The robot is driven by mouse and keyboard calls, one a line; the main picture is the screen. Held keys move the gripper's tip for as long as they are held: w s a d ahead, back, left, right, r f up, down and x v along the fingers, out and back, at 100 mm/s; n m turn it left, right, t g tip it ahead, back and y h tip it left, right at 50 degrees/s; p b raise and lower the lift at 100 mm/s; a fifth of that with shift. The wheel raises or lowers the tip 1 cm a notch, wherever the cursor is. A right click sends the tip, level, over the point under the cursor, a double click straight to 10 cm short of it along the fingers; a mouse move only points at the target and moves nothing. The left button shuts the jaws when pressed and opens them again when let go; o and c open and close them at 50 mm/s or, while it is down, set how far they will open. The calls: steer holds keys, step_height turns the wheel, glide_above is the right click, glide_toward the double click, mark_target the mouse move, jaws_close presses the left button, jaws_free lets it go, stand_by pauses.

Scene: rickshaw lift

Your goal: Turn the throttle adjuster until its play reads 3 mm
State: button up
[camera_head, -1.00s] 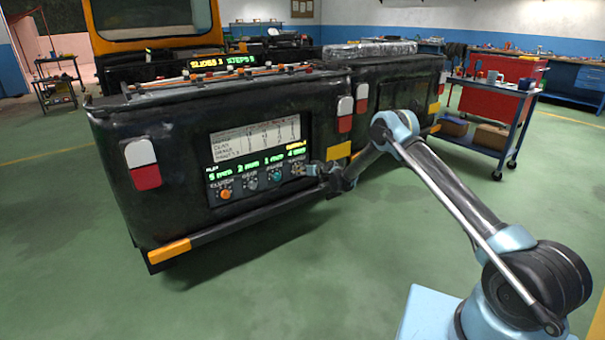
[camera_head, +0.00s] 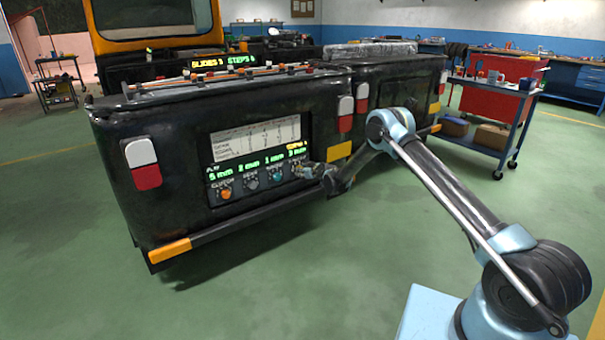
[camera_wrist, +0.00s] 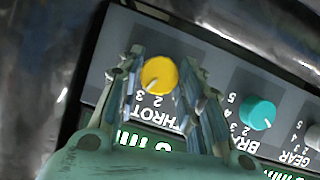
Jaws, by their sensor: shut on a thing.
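The throttle adjuster is a round yellow knob (camera_wrist: 159,75) on the grey panel in the wrist view, with a white pointer line and dial numbers around it. My gripper (camera_wrist: 161,68) has a finger on each side of the knob and is shut on it. In the head view my gripper (camera_head: 312,171) is at the right end of the control panel and hides most of this knob. The green throttle readout (camera_head: 297,152) above it appears to read 3 mm. In the wrist view that readout is partly hidden by my fingers.
A teal brake knob (camera_wrist: 257,113) is beside the throttle knob, and a pale gear knob (camera_wrist: 314,137) is farther along. An orange clutch knob (camera_head: 225,193) is at the panel's left end. A printed chart (camera_head: 255,137) is above the readouts. Open green floor surrounds the black vehicle body (camera_head: 180,220).

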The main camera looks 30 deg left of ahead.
steer(key=shift+n, duration=0.3)
steer(key=shift+a, duration=0.1)
steer(key=o, duration=1.1)
steer(key=shift+c, duration=0.2)
steer(key=shift+s, duration=0.1)
steer(key=v, duration=1.2)
